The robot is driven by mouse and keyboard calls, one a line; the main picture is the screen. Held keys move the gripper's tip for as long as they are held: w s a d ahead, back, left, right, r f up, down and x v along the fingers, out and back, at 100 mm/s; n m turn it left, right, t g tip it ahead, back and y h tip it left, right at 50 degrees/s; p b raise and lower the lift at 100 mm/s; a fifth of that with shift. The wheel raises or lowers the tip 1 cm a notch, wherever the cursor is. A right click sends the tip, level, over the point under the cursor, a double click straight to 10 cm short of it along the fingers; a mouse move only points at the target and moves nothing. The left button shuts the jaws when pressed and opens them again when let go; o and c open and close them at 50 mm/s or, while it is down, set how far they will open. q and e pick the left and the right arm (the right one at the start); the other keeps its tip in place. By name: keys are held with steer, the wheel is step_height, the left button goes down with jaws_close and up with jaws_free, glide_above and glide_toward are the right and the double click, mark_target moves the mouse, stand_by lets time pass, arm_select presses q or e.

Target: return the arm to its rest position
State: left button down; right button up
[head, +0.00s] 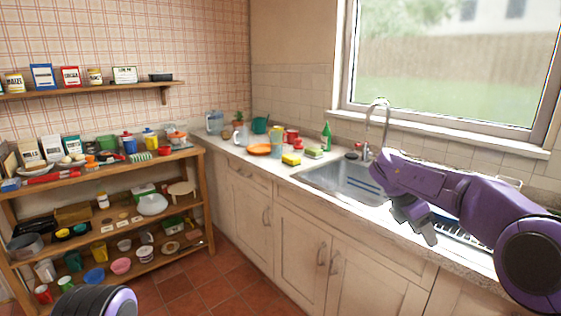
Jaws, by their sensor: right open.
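My right arm comes in from the right edge, purple and black, and reaches over the counter by the sink. A small part of my left arm shows at the bottom left edge, purple and dark. The left gripper itself is out of the picture.
A sink (350,182) with a tall faucet (377,125) sits in the counter under the window. A green bottle (326,137), sponges and dishes crowd the counter's far end. A full wooden shelf (205,215) stands left. The tiled floor (205,290) between is clear.

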steer(key=s+d+f+n+t+h, duration=0.1)
steer(key=d+f+n+t+h, duration=0.15)
steer(key=f+n, duration=0.7)
steer(key=s+d+f+n+t+h, duration=0.15)
steer(key=f+n+t+h, duration=0.35)
steer(key=n, duration=0.8)
steer(key=s+a+f+n+t+y+b, duration=0.1)
steer(key=s+a+f+n+y, duration=0.2)
steer(key=f+n, duration=0.45)
steer(key=s+a+f+n+t+y+b, duration=0.1)
steer(key=s+f+n+y, duration=0.2)
steer(key=s+f+n, duration=0.5)
steer(key=s+a+f+n+g+y, duration=0.1)
steer(key=s+f, duration=0.3)
steer(key=s, duration=0.5)
steer(key=s+a+f+n+g+y+b, duration=0.1)
steer(key=s+f+n, duration=0.3)
steer(key=s, duration=0.5)
steer(key=s+a+f+n+g+y, duration=0.2)
steer(key=s+f, duration=0.4)
steer(key=s, duration=0.3)
steer(key=shift+s+a+f+n+g+y+b, duration=0.2)
steer(key=shift+s+n+g+y+b, duration=0.25)
steer(key=shift+g, duration=0.4)
steer(key=shift+w, duration=0.1)
steer(key=shift+c, duration=0.4)
